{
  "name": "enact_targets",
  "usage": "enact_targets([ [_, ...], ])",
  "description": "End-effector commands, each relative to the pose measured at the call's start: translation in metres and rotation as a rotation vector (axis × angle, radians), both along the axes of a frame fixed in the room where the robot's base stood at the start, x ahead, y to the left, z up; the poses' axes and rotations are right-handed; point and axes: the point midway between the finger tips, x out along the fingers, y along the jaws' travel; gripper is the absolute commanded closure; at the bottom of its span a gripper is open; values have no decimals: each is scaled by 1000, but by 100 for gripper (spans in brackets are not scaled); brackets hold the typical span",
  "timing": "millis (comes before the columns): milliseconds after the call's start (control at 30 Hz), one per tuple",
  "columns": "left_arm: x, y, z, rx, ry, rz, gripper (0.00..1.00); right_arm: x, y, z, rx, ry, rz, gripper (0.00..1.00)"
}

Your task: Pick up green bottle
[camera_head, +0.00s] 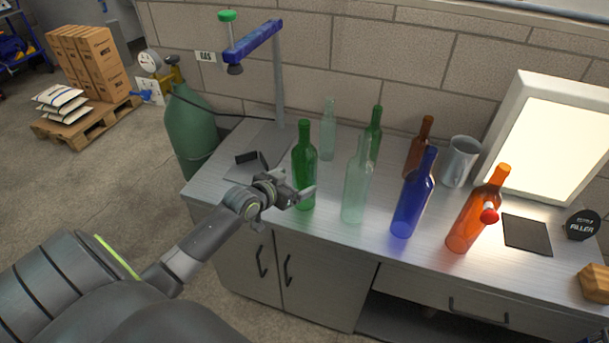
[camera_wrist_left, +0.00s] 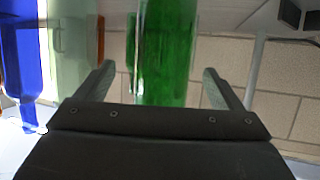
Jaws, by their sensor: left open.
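A green bottle (camera_head: 304,160) stands upright near the front left of the metal workbench. My left gripper (camera_head: 297,186) is at its lower body, with open jaws. In the left wrist view the green bottle (camera_wrist_left: 167,50) shows between the two open fingers (camera_wrist_left: 160,85), with a gap on each side. I cannot tell how deep it sits between the fingers. A second green bottle (camera_head: 375,128) stands farther back, partly hidden by a pale clear bottle (camera_head: 355,185). My right gripper is not in view.
A blue bottle (camera_head: 411,205), an orange bottle (camera_head: 470,220), a brown bottle (camera_head: 417,155) and another pale bottle (camera_head: 328,135) stand to the right. A metal mug (camera_head: 460,160) and a bright panel (camera_head: 550,140) are farther right. A stand (camera_head: 279,80) rises behind.

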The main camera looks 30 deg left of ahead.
Motion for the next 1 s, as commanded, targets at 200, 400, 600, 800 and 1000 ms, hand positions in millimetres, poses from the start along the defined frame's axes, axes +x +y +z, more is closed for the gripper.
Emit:
enact_targets([
  [200,10,0,-3,-3,0,0,11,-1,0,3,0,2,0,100],
  [400,32,1,-10,-3,1,1,11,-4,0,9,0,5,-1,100],
  [600,48,0,-18,-1,0,0,11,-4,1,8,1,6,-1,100],
  [800,51,0,-20,0,1,0,11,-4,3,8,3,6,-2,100],
  [1000,50,0,-20,0,0,0,23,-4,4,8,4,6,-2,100],
])
